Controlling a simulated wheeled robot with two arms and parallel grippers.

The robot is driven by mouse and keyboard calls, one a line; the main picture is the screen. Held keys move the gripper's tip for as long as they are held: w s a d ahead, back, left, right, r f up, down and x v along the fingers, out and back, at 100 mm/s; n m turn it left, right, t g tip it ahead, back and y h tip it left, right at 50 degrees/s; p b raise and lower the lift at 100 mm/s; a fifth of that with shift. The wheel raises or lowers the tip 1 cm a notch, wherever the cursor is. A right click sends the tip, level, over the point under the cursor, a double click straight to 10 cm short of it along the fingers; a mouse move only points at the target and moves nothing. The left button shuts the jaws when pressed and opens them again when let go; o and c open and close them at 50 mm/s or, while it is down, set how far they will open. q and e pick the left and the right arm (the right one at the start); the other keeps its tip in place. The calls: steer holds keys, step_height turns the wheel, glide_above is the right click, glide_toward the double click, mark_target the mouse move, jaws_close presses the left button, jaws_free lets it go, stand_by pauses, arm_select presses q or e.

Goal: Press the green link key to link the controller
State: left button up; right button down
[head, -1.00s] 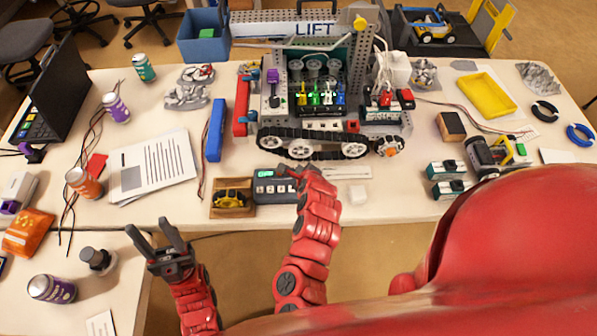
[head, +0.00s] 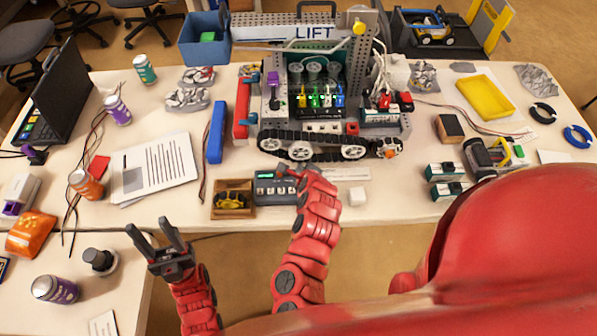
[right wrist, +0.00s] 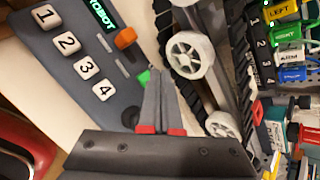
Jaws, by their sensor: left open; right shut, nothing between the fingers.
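The controller (head: 264,190) is a dark grey box on the table, in front of the tracked robot, with a lit green screen and a row of white keys. In the right wrist view the controller (right wrist: 75,25) shows keys numbered 1 to 4, an orange key (right wrist: 125,38) and the green link key (right wrist: 144,77). My right gripper (right wrist: 154,74) is shut and empty, its fingertips right at the green key and partly over it. I cannot tell whether they touch or press it. In the head view my right gripper (head: 287,172) hides that end of the controller. My left gripper (head: 150,226) is open and empty, off the table's front edge.
The tracked robot (head: 320,150) with its LIFT frame stands just behind the controller. A wooden tray (head: 232,212) with a yellow-and-black part adjoins the controller's left side. Papers (head: 155,168) lie further left.

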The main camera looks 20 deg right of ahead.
step_height(320, 180, up, 5)
steer(key=p, duration=0.4)
stand_by(0.3)
stand_by(0.8)
